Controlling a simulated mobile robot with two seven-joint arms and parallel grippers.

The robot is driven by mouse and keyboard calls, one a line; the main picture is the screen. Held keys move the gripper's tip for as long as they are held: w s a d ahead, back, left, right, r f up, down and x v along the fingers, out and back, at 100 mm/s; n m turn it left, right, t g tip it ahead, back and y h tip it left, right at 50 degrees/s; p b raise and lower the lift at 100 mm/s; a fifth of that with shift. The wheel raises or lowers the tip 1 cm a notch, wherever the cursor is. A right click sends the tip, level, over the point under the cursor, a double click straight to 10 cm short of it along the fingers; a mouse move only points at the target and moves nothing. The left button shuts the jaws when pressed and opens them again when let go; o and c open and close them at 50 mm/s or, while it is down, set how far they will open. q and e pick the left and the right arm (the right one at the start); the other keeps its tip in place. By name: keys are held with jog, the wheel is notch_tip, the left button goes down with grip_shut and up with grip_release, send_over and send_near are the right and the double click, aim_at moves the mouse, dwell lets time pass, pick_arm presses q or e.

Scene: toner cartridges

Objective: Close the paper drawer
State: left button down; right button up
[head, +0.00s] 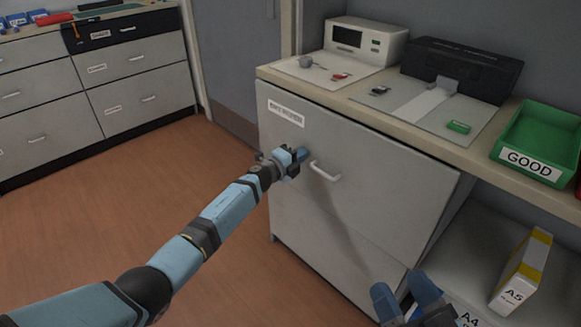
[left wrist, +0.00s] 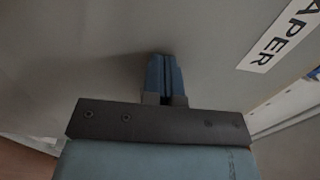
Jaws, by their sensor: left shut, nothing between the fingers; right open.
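The paper drawer has a large grey front (head: 365,200) under the counter, with a white bar handle (head: 325,172) and a white label (head: 286,112). Part of the label, reading "APER", shows in the left wrist view (left wrist: 280,35). My left gripper (head: 301,154) is shut and empty, its fingertips at the drawer front just left of the handle. In the left wrist view the shut fingers (left wrist: 163,72) point at the grey front; I cannot tell if they touch it. I cannot tell how far the drawer stands out. My right gripper (head: 406,296) is open and empty at the bottom.
The counter (head: 463,145) holds a white device (head: 366,42), a black printer (head: 462,68) and a green GOOD bin (head: 541,135). An A5 paper box (head: 521,275) stands on the lower shelf at right. Another drawer cabinet (head: 140,75) stands back left. The floor (head: 110,200) between is clear.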

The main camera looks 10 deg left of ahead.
pick_arm(q)
jog(key=shift+w+d+r+b, duration=0.3)
jog(key=shift+w+d+b, duration=0.1)
jog(key=shift+w, duration=0.15)
pick_arm(e)
jog(key=shift+s+a+f+g, duration=0.15)
jog(key=shift+f+g, duration=0.25)
jog(key=shift+f, duration=0.4)
